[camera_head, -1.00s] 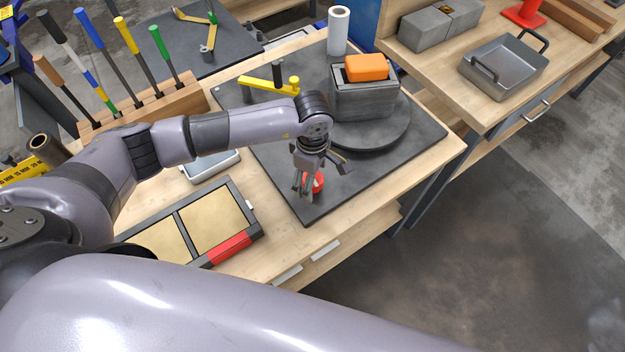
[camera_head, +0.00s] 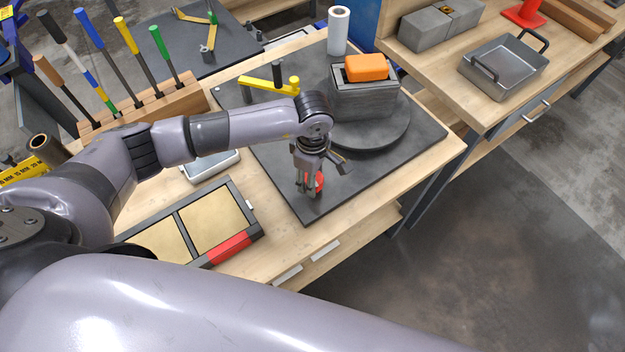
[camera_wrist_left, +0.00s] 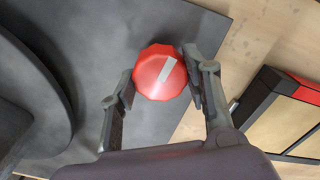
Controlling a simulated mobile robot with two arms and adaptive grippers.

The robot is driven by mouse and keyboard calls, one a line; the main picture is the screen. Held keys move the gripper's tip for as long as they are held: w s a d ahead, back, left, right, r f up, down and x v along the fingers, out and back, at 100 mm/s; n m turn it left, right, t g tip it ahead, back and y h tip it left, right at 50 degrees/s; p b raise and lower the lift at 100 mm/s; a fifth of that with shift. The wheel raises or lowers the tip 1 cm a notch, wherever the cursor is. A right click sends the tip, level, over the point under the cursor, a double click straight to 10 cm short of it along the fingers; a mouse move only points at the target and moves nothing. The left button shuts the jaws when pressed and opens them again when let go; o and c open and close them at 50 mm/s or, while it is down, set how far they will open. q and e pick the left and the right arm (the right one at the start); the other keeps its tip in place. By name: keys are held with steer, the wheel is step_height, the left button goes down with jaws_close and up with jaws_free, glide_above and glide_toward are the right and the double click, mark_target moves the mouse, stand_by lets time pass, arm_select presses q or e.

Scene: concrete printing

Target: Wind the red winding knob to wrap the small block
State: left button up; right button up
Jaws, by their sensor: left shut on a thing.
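The red winding knob (camera_head: 320,182) stands near the front corner of the dark base plate (camera_head: 290,165); the left wrist view shows it faceted with a grey stripe (camera_wrist_left: 160,72). My left gripper (camera_head: 311,187) points down, shut on the knob with a finger on either side; it also shows in the left wrist view (camera_wrist_left: 160,85). The small grey block (camera_head: 362,103) stands on the round dark turntable (camera_head: 385,138), with an orange piece (camera_head: 366,67) on top. No wrap is clearly visible on the block. My right gripper is out of view.
A white roll (camera_head: 338,32) stands behind the block. A yellow arm with a black grip (camera_head: 268,85) is at the plate's left. A two-panel tray (camera_head: 232,251) lies front left. Tools stand in a wooden rack (camera_head: 150,108). A metal pan (camera_head: 503,68) sits on the right bench.

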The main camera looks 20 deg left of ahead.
arm_select(q)
steer(key=shift+n, duration=2.1)
steer(key=shift+n, duration=2.1)
steer(key=n, duration=0.4)
